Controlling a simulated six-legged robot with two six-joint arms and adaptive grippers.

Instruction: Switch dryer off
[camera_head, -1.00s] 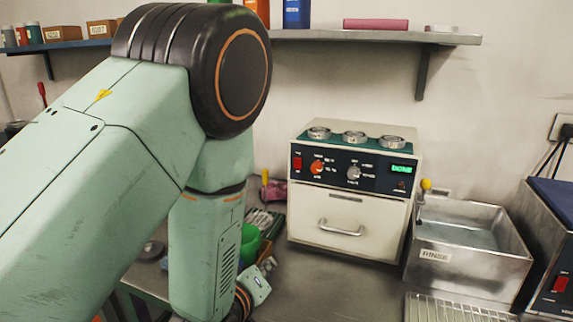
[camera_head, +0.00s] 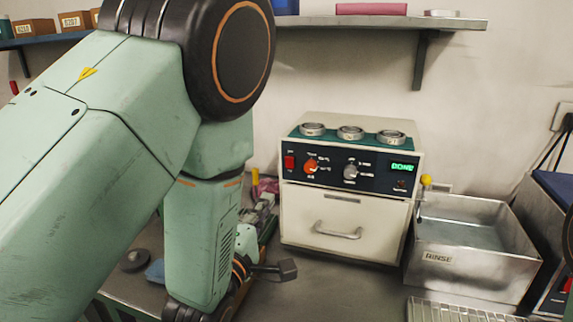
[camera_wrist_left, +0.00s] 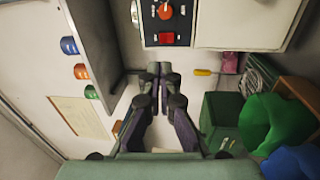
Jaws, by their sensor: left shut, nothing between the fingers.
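The dryer (camera_head: 340,225) is a cream box with a dark control panel, standing against the back wall. Its red switch (camera_head: 289,162) is at the panel's left end, beside an orange knob (camera_head: 311,167) and a grey knob (camera_head: 350,172). The green display (camera_head: 402,167) reads DONE. My right gripper is not seen.
Metal rings (camera_head: 350,132) sit on the dryer's top. A rinse basin (camera_head: 465,265) stands to its right, with a wire rack (camera_head: 450,311) in front. A wall shelf (camera_head: 380,23) runs above. The counter before the dryer is clear. Green and blue items (camera_wrist_left: 270,120) show in the wrist view.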

